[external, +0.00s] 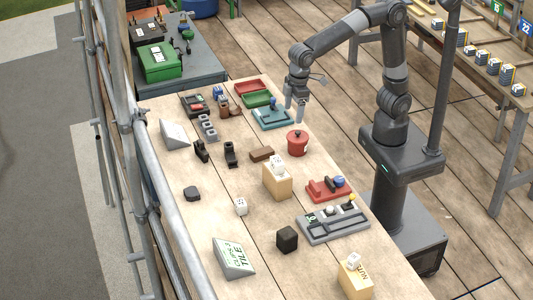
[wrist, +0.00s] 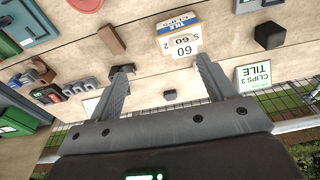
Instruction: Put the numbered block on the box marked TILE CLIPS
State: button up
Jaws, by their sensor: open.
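A small white block (external: 277,162) sits on top of a tan box (external: 278,184) near the middle of the table. In the wrist view a white block marked 60 (wrist: 184,48) shows against a box lettered TILE CLIPS (wrist: 178,24); these look like the same pair. A sloped white panel lettered CLIPS 3 TILE (external: 232,257) stands at the near left; it also shows in the wrist view (wrist: 253,78). My gripper (external: 296,117) is open and empty, above the table's far right side, behind and apart from the tan box.
Another white block (external: 240,206) lies on the table. A second tan box (external: 355,279) has a white block on it. A red pot (external: 298,142), a red tray (external: 328,189), a grey tray (external: 333,224) and a black block (external: 287,238) stand nearby. Scaffold poles line the left edge.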

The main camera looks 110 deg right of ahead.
jog(key=s+d+t, duration=0.2)
jog(key=s+d, duration=0.2)
jog(key=s, duration=0.8)
jog(key=s+d+t, duration=0.2)
jog(key=s+d, duration=0.2)
jog(key=s, duration=0.8)
jog(key=shift+s+d+f, duration=0.15)
jog(key=shift+d+f, duration=0.15)
jog(key=shift+f, duration=0.1)
